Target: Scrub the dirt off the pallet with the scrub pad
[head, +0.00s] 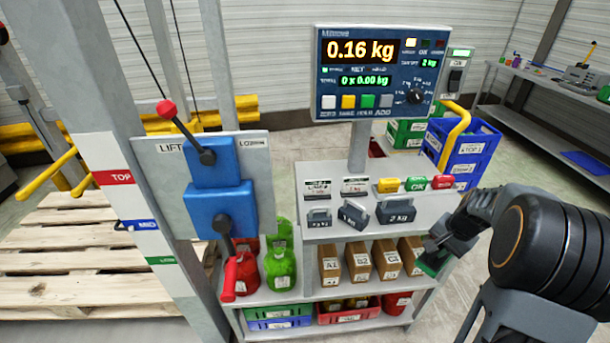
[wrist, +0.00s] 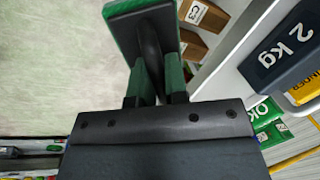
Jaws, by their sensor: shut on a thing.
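My gripper (head: 446,245) is at the right of the head view, in front of the shelf unit's right end. It is shut on the dark handle of the scrub pad (head: 431,264), which has a green pad face and points down and left. In the wrist view the scrub pad (wrist: 181,17) shows beyond the fingers (wrist: 156,92), with a dark back and green edges. The wooden pallet (head: 60,255) lies on the far left, well apart from my gripper. I cannot make out dirt on its visible slats.
A shelf unit (head: 290,290) with boxes, bags and weights stands between my gripper and the pallet. A post (head: 130,150) with a LIFT lever (head: 185,125) rises beside the pallet. A scale display (head: 375,75) reads 0.16 kg. Blue crates (head: 465,150) stand behind.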

